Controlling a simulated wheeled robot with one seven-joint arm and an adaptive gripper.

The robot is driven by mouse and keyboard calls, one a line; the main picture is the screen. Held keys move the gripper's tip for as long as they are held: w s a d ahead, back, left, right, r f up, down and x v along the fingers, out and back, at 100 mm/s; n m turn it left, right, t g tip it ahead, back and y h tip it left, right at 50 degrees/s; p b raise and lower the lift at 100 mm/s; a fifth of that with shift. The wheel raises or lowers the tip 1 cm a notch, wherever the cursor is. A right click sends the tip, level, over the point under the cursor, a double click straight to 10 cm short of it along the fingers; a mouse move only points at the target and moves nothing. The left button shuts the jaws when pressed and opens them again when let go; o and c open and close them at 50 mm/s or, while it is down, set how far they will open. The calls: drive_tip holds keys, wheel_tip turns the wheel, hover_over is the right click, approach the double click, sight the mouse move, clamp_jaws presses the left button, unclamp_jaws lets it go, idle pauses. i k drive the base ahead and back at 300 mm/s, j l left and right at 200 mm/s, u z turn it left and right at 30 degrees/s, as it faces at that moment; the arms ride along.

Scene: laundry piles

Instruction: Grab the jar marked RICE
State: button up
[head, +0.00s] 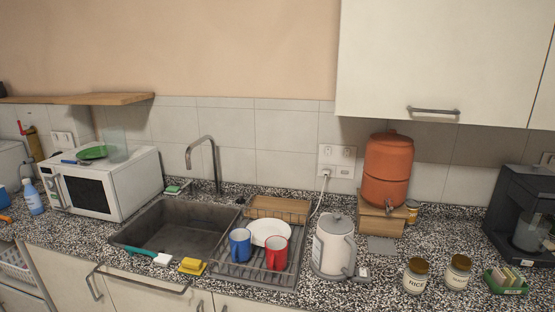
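The jar marked RICE (415,277) is clear with a dark brownish lid. It stands upright near the front edge of the speckled counter, right of the kettle. A similar jar (458,272) with a dark lid stands close on its right; its label is too small to read. My gripper is not in view.
A grey-white kettle (334,246) stands left of the jars, an orange clay dispenser (388,170) on a wooden stand (381,219) behind them. A green tray (506,281) and a black coffee machine (523,213) are at right. The speckled counter (440,236) behind the jars is clear.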

sight(415, 278)
drive_tip(key=k+l, duration=0.85)
drive_tip(key=l, duration=0.15)
